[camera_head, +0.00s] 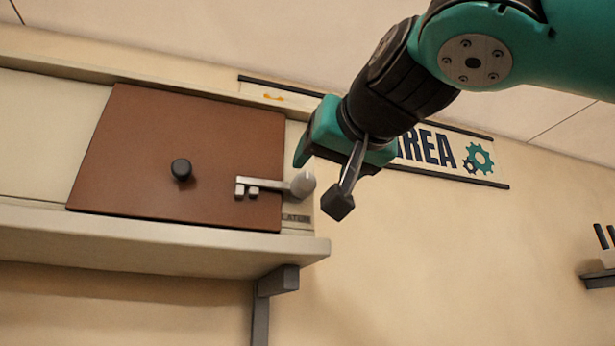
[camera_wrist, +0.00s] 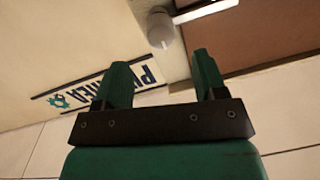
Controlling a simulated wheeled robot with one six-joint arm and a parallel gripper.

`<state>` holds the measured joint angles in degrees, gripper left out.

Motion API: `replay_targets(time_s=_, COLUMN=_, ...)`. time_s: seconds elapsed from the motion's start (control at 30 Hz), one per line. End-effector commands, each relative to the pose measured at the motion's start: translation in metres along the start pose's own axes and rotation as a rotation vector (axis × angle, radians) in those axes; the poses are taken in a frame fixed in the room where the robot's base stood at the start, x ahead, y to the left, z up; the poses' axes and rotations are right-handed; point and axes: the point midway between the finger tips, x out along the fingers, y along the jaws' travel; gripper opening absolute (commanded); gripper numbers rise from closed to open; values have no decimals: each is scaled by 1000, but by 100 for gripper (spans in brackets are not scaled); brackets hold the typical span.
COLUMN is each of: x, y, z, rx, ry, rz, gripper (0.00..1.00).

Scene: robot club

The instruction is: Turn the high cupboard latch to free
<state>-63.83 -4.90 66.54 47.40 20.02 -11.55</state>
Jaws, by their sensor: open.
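The cupboard latch (camera_head: 262,186) is a pale grey bar on a round pivot (camera_head: 302,184) at the right edge of the brown cupboard door (camera_head: 130,150). The bar points left, roughly level, and lies across the door's edge. In the wrist view the pivot (camera_wrist: 160,30) and part of the bar (camera_wrist: 205,11) show at the top, beyond the fingertips. My gripper (camera_wrist: 162,72) is open and empty, with its two green fingers apart. In the head view my gripper (camera_head: 325,150) is just up and right of the pivot, and I see no contact.
A black round knob (camera_head: 181,169) stands out from the door. A pale shelf (camera_head: 150,240) on a dark bracket (camera_head: 276,285) runs below the cupboard. A wall sign (camera_head: 440,150) is partly hidden behind my arm. The wall right of the cupboard is mostly clear.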

Motion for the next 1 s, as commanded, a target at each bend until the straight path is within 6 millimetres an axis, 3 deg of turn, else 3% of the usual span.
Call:
replay_targets(time_s=0.1, x=27, y=2, z=-3, rx=-3, ry=-3, rz=8, gripper=65)
replay_targets(time_s=0.3, x=59, y=0, z=-2, rx=-2, ry=-2, rz=3, gripper=65)
replay_targets(time_s=0.5, x=72, y=0, z=0, rx=0, ry=-2, rz=0, gripper=65)
replay_targets(time_s=0.77, x=72, y=0, z=0, rx=0, ry=-1, rz=-1, gripper=65)
replay_targets(time_s=1.0, x=72, y=0, z=0, rx=0, ry=-1, rz=-1, gripper=12)
